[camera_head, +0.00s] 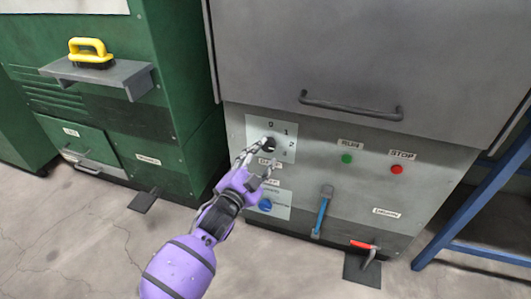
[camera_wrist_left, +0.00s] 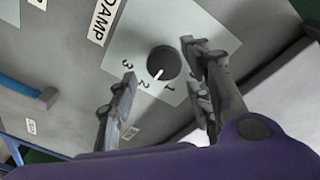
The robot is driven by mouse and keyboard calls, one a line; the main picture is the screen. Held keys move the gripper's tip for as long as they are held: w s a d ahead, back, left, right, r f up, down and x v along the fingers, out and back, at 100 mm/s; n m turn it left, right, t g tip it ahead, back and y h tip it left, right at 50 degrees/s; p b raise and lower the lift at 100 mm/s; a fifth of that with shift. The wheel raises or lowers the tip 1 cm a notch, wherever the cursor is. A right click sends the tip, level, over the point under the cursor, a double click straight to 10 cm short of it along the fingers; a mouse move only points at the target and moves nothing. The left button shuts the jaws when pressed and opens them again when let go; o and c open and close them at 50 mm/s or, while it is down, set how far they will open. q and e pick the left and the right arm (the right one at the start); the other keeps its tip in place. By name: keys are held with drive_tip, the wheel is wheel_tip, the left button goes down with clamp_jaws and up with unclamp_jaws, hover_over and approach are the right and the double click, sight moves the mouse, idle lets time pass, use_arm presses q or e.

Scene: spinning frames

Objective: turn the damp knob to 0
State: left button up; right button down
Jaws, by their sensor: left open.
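The damp knob (camera_head: 268,143) is a dark round dial on a pale plate on the grey machine's front, numbered around its edge. In the left wrist view the knob (camera_wrist_left: 164,62) has a white pointer aimed close to the 2. The DAMP label (camera_wrist_left: 99,22) shows beside the plate there. The 0 is visible above the knob in the head view, but not in the wrist view. My left gripper (camera_head: 256,160) is open just in front of the plate. In the wrist view its fingers (camera_wrist_left: 160,64) are spread with the knob between them; contact cannot be told. My right gripper is not in view.
Right of the knob are a green RUN button (camera_head: 347,158) and a red STOP button (camera_head: 397,169). A grey handle (camera_head: 350,107) juts out above. A yellow-handled brush (camera_head: 90,52) lies left.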

sight(268, 149)
use_arm(q)
drive_tip(key=shift+b+x, duration=0.45)
drive_tip(key=shift+x, duration=1.15)
drive_tip(key=shift+c, duration=0.5)
drive_tip(key=c, duration=1)
drive_tip(key=shift+o, duration=0.2)
